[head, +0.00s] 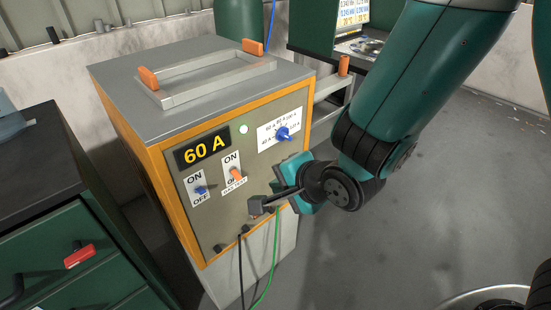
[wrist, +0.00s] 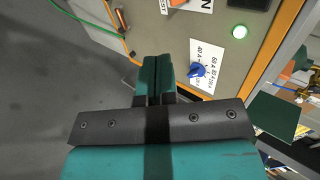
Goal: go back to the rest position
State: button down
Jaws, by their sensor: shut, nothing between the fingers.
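My gripper (head: 266,202) is in front of the lower right of the welding power unit's front panel (head: 228,215). In the wrist view its two teal fingers (wrist: 158,62) are together with nothing between them. Whether the fingertips touch the panel, I cannot tell. The panel carries a 60 A display (head: 203,147), a lit green lamp (head: 243,129), a blue dial knob (head: 283,134), a blue switch (head: 201,190) and an orange switch (head: 236,174). The knob also shows in the wrist view (wrist: 197,70), right of the fingers.
Black and green cables (head: 272,262) hang from the panel's lower sockets. A screen and bench (head: 350,30) are behind at the top. Grey floor (head: 440,220) is open at right.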

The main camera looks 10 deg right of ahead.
jog(key=s+d+r+n+g+p, duration=0.4)
jog(key=s+r+n, duration=0.4)
jog(key=r, duration=0.3)
jog(key=s+d+r+n+g+h+p, duration=0.1)
jog(key=s+d+r+n+g+p, duration=0.3)
jog(key=s+r+n, duration=0.4)
notch_tip(320, 180, up, 4)
jog(key=shift+d+r+n+p, duration=0.25)
jog(key=shift+n+p, duration=0.25)
jog(key=shift+n, duration=0.6)
jog(key=shift+s, duration=0.1)
